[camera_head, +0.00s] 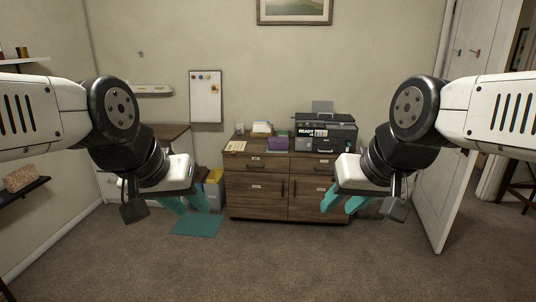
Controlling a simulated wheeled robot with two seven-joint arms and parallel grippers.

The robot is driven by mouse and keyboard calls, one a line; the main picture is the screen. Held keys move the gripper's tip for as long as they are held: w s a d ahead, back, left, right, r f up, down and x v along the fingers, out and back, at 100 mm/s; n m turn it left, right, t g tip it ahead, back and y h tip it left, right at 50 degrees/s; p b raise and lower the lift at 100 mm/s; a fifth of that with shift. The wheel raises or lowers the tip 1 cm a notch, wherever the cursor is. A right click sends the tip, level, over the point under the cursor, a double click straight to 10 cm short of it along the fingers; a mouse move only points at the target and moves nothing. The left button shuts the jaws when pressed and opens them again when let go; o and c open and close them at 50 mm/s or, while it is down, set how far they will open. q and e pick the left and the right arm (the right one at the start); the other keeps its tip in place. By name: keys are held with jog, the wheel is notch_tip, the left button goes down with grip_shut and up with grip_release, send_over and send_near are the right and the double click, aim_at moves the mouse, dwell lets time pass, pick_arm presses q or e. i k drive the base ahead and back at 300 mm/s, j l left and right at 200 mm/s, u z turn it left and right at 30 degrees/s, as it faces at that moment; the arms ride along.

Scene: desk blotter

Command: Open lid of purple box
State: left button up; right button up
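A small purple box (277,144) sits on top of the wooden cabinet (256,188) across the room, left of the printer. It is too small in view to tell how its lid stands. My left gripper (188,204) hangs at the left with its teal fingers apart and nothing between them. My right gripper (343,204) hangs at the right, also with its teal fingers apart and empty. Both grippers are in the near foreground, well short of the box and not touching it.
A black printer (327,133) stands on the cabinet's right part. Papers and small items (262,127) lie around the box. A teal mat (196,224) lies on the carpet before the cabinet's left side. An open white door (456,130) stands at the right. Carpet ahead is clear.

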aim_at(270, 139)
jog(key=i, duration=2)
jog(key=i+l+u, duration=0.1)
jog(key=i+u, duration=0.25)
jog(key=i, duration=0.15)
